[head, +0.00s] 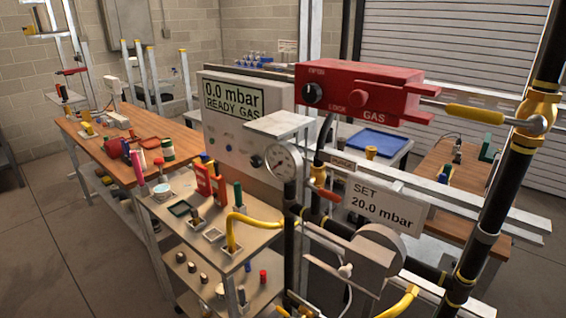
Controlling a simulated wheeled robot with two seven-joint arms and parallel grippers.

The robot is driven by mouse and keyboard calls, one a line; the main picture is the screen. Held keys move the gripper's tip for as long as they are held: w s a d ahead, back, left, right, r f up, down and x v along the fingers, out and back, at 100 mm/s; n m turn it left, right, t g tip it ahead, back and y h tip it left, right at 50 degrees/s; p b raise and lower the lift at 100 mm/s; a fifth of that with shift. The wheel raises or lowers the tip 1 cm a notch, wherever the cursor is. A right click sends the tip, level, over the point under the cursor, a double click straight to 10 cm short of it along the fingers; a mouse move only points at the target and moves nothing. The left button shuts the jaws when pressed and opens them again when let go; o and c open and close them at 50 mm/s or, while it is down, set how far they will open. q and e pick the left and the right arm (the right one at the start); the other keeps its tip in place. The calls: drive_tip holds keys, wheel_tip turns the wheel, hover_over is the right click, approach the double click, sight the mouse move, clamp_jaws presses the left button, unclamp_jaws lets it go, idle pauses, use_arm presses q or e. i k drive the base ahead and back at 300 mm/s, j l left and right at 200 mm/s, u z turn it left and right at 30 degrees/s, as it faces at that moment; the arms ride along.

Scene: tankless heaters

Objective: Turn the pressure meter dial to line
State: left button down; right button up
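The panel's display (233,98) reads "0.0 mbar READY GAS". A white sign (381,205) reads "SET 20.0 mbar". Below the sign is a grey rounded housing (376,252) with a small white knob or lever (345,269). Neither of my grippers shows in the head view.
A yellow-handled valve (475,113) is at the right. A cluttered trolley (253,262) and wooden bench (90,140) stand left. Bare floor (60,240) lies at the lower left.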

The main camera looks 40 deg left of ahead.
sight(256, 161)
drive_tip(key=j+z, duration=0.25)
drive_tip(key=j, duration=0.25)
drive_tip(key=j+z, duration=0.25)
drive_tip(key=j, duration=0.3)
drive_tip(key=k+j+z, duration=0.25)
drive_tip(key=j, duration=0.25)
drive_tip(key=i, duration=0.1)
